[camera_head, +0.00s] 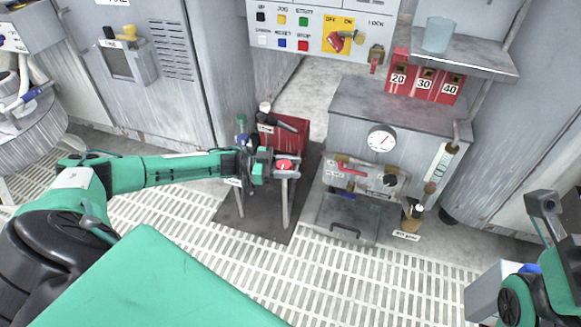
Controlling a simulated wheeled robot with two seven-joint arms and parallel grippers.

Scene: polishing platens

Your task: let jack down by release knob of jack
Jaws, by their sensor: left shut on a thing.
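The red jack (290,136) with a black handle stands on a dark mat on the floor, left of the grey cabinet. A small red round knob (284,164) shows in front of it, at my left gripper's fingertips; I take it for the release knob. My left gripper (282,167) reaches in from the left and is shut on this knob, with its fingers partly covering it. The jack's lower parts are partly hidden behind the gripper. My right gripper (546,207) is at the right edge, far from the jack, and its fingers are unclear.
A grey cabinet (348,107) with a gauge (381,139) and red-handled valve stands right of the jack. A control panel (300,30) hangs above. A bottle (411,214) stands by the cabinet's right foot. The floor grating (330,275) in front is clear.

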